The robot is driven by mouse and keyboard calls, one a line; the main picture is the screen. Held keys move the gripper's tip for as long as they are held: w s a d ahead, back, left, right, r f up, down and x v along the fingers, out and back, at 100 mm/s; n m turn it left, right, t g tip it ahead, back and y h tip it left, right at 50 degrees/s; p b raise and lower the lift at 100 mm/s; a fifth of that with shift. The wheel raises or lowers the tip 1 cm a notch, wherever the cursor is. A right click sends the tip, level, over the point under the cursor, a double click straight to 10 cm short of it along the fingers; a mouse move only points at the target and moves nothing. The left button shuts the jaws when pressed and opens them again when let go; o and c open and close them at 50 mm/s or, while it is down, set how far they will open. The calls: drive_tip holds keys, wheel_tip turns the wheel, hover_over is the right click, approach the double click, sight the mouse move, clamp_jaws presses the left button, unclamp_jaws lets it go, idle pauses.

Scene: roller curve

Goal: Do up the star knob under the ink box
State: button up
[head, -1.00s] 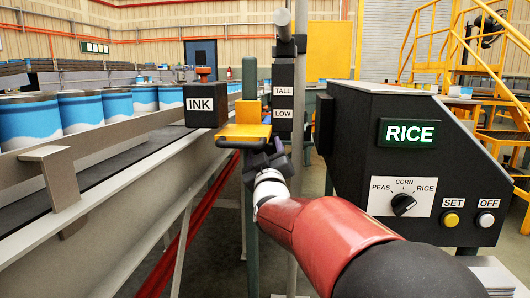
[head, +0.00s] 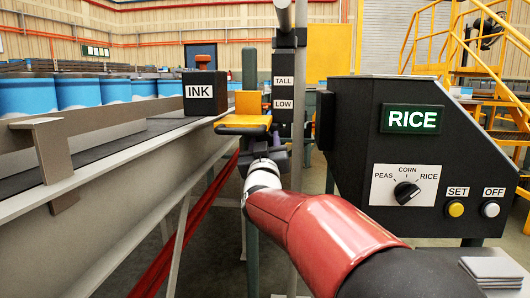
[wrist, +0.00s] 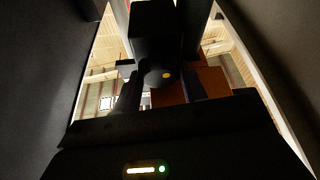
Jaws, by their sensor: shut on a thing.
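The black ink box (head: 213,104) stands at the conveyor's right edge. An orange-yellow bracket (head: 243,122) sits just right of and below it, by a green post. My gripper (head: 262,143) is right under the bracket, pointing up. In the wrist view a dark knob (wrist: 157,75) with a yellow dot shows between the fingers. My gripper is shut on it. The knob's star outline is hard to make out in the dark. In the head view the knob is hidden behind my gripper and the bracket. The bracket's orange underside (wrist: 205,83) shows beside the knob in the wrist view.
A conveyor with blue-and-white cans (head: 78,92) runs along the left. A scale marked TALL and LOW (head: 284,68) hangs on a pole close behind my gripper. A black control panel (head: 350,125) showing RICE stands close on the right. Red rails run below the conveyor.

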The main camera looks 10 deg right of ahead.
drive_tip(key=m+g+h, duration=0.1)
drive_tip(key=m+h, duration=0.1)
drive_tip(key=m, duration=0.2)
drive_tip(key=m+g+h+b, duration=0.1)
drive_tip(key=m+h, duration=0.1)
drive_tip(key=m, duration=0.2)
drive_tip(key=m+g+h, duration=0.1)
drive_tip(key=m, duration=0.4)
drive_tip(key=shift+a+f+h+b, duration=0.1)
drive_tip(key=shift+h+b, duration=0.2)
drive_tip(key=shift+h, duration=0.1)
drive_tip(key=shift+m, duration=0.4)
drive_tip(key=o, duration=1)
